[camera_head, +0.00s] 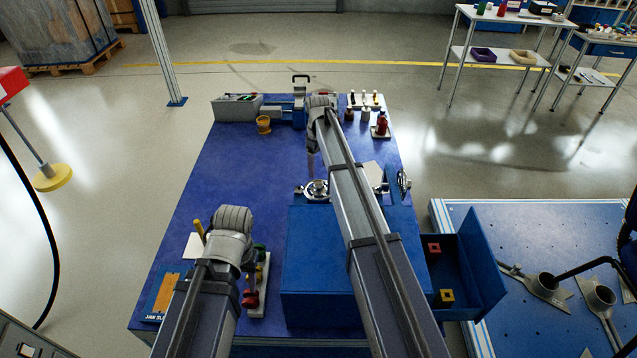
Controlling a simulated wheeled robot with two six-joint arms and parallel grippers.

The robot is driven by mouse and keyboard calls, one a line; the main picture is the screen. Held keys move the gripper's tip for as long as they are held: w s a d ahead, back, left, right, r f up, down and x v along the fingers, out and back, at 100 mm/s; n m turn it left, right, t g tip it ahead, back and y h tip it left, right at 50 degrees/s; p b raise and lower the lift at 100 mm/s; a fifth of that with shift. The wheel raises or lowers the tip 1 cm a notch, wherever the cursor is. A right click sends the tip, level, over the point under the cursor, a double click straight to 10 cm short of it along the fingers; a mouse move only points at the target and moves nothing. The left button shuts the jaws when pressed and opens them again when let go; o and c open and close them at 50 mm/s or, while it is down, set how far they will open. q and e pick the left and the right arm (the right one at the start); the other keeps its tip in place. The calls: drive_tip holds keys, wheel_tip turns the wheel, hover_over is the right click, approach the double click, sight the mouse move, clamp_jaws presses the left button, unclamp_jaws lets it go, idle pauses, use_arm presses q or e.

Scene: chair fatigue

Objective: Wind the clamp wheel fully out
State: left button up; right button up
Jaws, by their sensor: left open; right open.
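A round silver part with a raised hub (317,188) stands at the back edge of the blue block on the bench, left of my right forearm. It may be the clamp wheel, but I cannot tell for sure. A silver and dark round part (403,182) stands at the bench's right edge. My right gripper (312,148) is beyond the silver part, near the back of the bench, mostly hidden by its wrist. My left gripper (246,262) is low at the front left beside a small rack, its fingers largely hidden under the wrist. I see nothing held by either.
The blue bench (235,160) is clear at middle left. A grey control box (237,107), a yellow cup (263,124) and a red bottle (382,123) stand at the back. A blue block (312,265) and an open drawer (470,265) are at front right.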

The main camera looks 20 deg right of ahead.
sight(318, 184)
drive_tip(key=m, duration=1)
drive_tip(key=shift+m, duration=0.3)
drive_tip(key=shift+f, duration=0.15)
wheel_tip(318, 184, down, 8)
drive_tip(key=b, duration=0.8)
drive_tip(key=shift+r, duration=0.2)
drive_tip(key=shift+c, duration=0.3)
clamp_jaws()
